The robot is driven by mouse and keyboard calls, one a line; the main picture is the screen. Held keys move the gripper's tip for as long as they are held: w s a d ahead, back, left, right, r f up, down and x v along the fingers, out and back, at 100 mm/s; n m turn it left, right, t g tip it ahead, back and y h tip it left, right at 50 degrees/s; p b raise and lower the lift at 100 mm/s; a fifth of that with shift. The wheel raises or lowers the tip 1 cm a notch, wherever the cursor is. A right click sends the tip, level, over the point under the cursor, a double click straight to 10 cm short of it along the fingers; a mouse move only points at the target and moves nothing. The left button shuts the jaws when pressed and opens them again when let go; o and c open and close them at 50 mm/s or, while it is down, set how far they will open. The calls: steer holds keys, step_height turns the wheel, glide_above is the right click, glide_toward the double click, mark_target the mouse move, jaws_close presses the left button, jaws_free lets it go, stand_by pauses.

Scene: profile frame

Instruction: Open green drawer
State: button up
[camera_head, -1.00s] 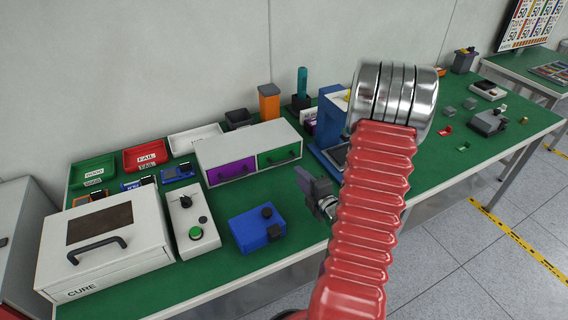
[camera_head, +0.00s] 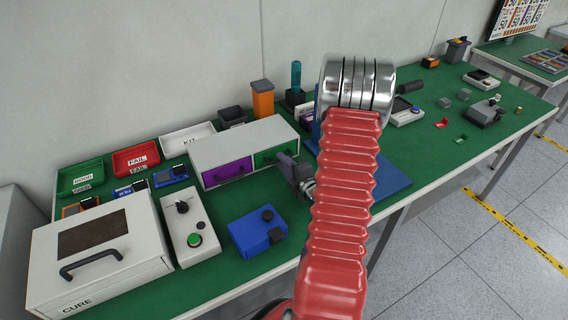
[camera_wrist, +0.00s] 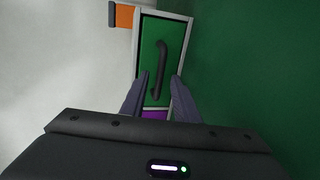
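The green drawer (camera_head: 266,158) is the right drawer of a white two-drawer cabinet (camera_head: 243,139); it looks shut. In the wrist view its green front (camera_wrist: 151,38) carries a black bar handle (camera_wrist: 160,68). My gripper (camera_wrist: 159,77) is open, its two dark fingers apart on either side of the handle's lower end, with nothing held. In the head view my gripper (camera_head: 287,164) is just in front of the green drawer and hides part of it. Whether the fingers touch the handle cannot be told.
The purple drawer (camera_head: 227,171) is to the left and looks shut. A blue box (camera_head: 257,232) stands in front, and a control box with a green button (camera_head: 190,225) stands to its left. An orange bin (camera_head: 263,99) is behind the cabinet. My red arm hides part of the bench.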

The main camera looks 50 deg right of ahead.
steer(key=shift+s, duration=0.1)
steer(key=shift+c, duration=0.4)
steer(key=shift+d, duration=0.1)
jaws_close()
